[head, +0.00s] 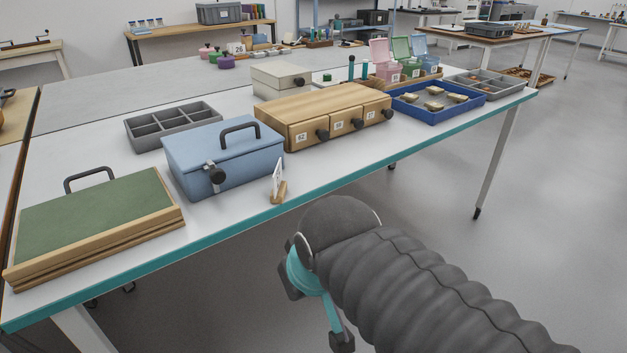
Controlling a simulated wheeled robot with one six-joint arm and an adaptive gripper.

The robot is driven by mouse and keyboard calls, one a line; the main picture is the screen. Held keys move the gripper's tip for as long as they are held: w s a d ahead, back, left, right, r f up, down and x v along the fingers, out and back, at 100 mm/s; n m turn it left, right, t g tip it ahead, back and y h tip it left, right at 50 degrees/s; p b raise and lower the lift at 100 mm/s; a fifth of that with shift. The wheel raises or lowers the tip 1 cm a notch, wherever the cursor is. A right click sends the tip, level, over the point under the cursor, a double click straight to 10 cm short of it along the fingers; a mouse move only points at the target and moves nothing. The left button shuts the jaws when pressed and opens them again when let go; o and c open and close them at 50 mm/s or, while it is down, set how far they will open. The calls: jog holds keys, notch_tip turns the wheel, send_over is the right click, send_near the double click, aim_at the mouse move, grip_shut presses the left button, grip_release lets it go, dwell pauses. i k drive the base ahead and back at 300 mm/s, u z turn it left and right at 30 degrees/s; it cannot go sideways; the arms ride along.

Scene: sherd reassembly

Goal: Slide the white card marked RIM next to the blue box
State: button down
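A small white card (277,174) stands upright in a wooden holder (280,196) near the table's front edge. It is seen nearly edge-on, and its marking cannot be read. The blue box (225,160) stands just left of it, with a small gap between them. The box lid is shut, with a dark handle on top and a latch with a dark knob on the front. My gripper (335,325) is in front of the table, beyond its edge and below the card, apart from everything. It is partly hidden by my arm, and its fingers cannot be made out clearly.
A wooden drawer unit (320,112) stands right of the card, and a green-topped wooden case (95,220) lies left of the box. A grey compartment tray (174,125) is behind the box. A blue tray (437,103) with sherds is further right. The teal table edge (380,146) runs close by.

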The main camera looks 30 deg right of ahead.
aim_at(280, 187)
jog(key=z, duration=0.2)
jog(key=k, duration=0.75)
jog(key=u, duration=0.95)
